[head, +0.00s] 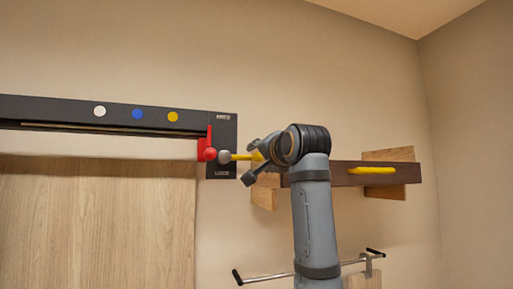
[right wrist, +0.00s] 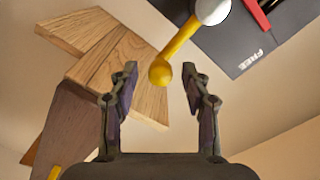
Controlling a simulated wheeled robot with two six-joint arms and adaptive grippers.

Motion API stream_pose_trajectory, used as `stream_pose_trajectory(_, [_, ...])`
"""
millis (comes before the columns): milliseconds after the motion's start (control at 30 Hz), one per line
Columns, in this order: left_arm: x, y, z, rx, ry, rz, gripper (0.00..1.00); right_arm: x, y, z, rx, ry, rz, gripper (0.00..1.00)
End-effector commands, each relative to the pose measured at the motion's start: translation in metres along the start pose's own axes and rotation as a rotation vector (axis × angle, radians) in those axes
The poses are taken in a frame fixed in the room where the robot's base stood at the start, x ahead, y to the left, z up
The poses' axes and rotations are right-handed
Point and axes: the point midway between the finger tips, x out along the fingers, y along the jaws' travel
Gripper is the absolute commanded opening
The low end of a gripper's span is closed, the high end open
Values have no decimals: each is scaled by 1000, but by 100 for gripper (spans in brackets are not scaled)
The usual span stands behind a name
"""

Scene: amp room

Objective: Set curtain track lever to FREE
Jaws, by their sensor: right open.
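The curtain track lever (head: 238,157) is a yellow rod on a pale grey hub, lying about level and pointing right from the track's dark end plate (head: 221,171). The plate has a label at its top and LOCK at its bottom; FREE is legible in the right wrist view. My right gripper (head: 250,161) is open around or just short of the lever's outer end. In the right wrist view, the lever's yellow knob (right wrist: 160,71) shows between the open fingertips (right wrist: 159,76), with no clear contact. My left gripper is not in view.
A red piece (head: 209,152) sits left of the hub. The black track (head: 60,112) carries white, blue and yellow dots above a wooden panel (head: 100,220). A dark beam with wooden blocks (head: 388,155) and a yellow bar stands behind my right arm; a metal rail (head: 268,278) is below.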

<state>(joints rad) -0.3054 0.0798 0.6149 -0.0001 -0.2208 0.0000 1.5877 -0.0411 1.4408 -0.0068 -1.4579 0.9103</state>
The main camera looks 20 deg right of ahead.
Motion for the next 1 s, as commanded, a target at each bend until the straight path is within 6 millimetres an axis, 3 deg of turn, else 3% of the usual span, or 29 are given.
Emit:
stream_pose_trajectory(33, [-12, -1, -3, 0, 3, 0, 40, 9, -4, -3, 0, -2, 3, 48])
stream_pose_trajectory(200, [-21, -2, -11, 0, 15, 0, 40, 27, -2, -1, 0, -1, 1, 48])
stream_pose_trajectory(500, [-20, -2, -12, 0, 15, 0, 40, 30, 1, 0, -1, 0, 0, 48])
stream_pose_trajectory(867, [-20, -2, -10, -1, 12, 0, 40, 31, 2, 1, -1, -2, 3, 0])
stream_pose_trajectory(1000, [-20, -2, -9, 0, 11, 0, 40, 31, 3, 2, -1, -4, 5, 0])
